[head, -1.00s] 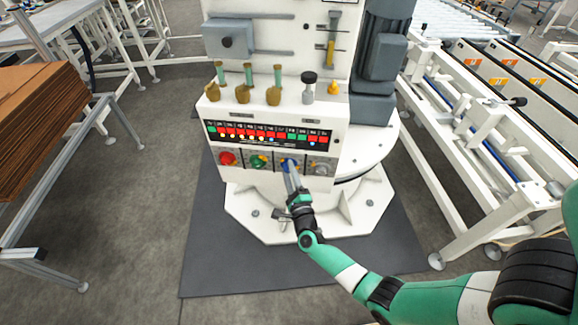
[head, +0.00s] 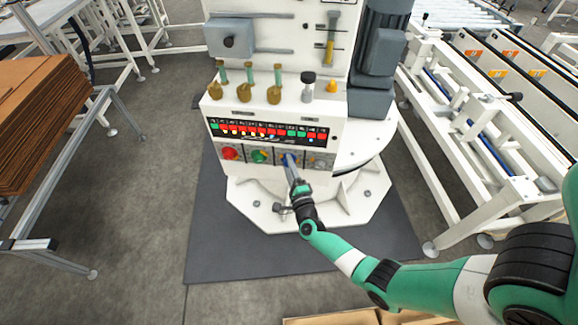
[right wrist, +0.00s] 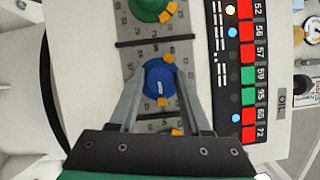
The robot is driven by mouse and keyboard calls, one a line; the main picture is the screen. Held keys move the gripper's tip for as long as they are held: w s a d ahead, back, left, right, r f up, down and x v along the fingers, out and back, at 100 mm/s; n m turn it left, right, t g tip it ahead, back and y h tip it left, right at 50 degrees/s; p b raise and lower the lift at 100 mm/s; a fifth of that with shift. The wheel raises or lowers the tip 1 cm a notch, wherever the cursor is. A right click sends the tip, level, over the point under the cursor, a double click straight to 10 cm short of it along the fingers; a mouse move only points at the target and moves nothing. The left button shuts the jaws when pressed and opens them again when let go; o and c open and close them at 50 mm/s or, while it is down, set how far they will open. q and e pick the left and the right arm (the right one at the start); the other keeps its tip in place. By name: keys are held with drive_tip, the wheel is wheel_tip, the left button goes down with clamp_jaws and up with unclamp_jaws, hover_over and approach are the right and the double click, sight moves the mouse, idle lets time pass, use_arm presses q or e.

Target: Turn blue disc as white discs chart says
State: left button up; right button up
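The blue disc (head: 289,158) is the third in a row of round discs on the white machine's front panel. In the right wrist view, the blue disc (right wrist: 160,78) has a small white mark and sits on a grey numbered plate. My right gripper (head: 291,164) is at it, one finger on each side, seemingly pressing its sides. The right gripper (right wrist: 160,82) also shows in the right wrist view. Above the discs is a black strip (head: 268,133) with red and green number tiles and lit dots, its chart rows too small to read. My left gripper is out of view.
A red disc (head: 230,152) and a green disc (head: 260,156) are left of the blue one, a grey disc (head: 318,161) right. Levers (head: 274,88) stand on the ledge above. A white conveyor frame (head: 450,140) stands right, stacked cardboard (head: 35,110) left.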

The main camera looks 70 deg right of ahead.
drive_tip(key=shift+o, duration=1.4)
drive_tip(key=p+v, duration=0.3)
drive_tip(key=v, duration=0.8)
drive_tip(key=shift+s+a, duration=0.2)
drive_tip(key=shift+s, duration=0.05)
drive_tip(key=shift+p, duration=0.3)
